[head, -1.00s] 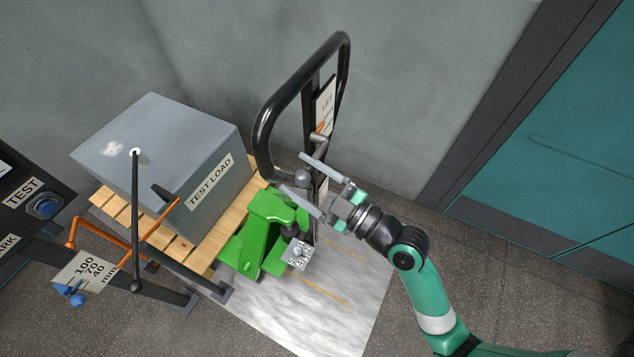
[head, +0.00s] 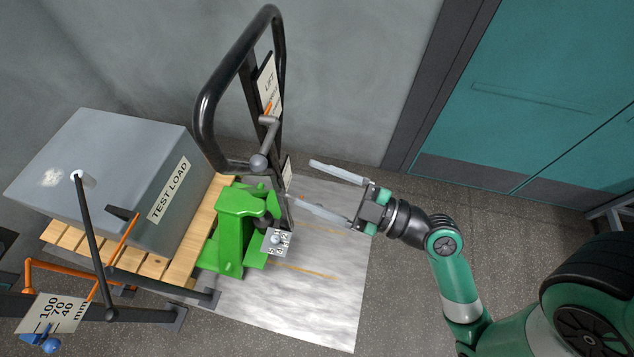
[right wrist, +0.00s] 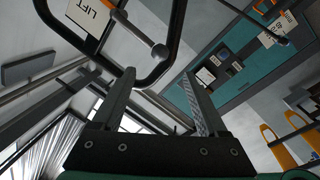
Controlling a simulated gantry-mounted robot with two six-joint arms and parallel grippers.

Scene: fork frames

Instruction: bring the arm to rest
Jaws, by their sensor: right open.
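My right gripper (head: 301,181) is open and empty, with its two fingers pointing left toward the pallet jack. It is apart from the jack's black loop handle (head: 204,112), to the right of its lower part. In the right wrist view the open fingers (right wrist: 158,76) have nothing between them, and the handle (right wrist: 178,30) with its lever knob (right wrist: 159,51) shows beyond the tips. My right arm (head: 455,280) reaches in from the lower right. My left gripper is not in view.
The green jack body (head: 236,235) stands by a wooden pallet (head: 190,258) carrying a grey test load (head: 110,150). An orange linkage and a 100/70/40 mm scale (head: 50,312) are at lower left. A teal door (head: 540,90) is at right. Floor between jack and door is clear.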

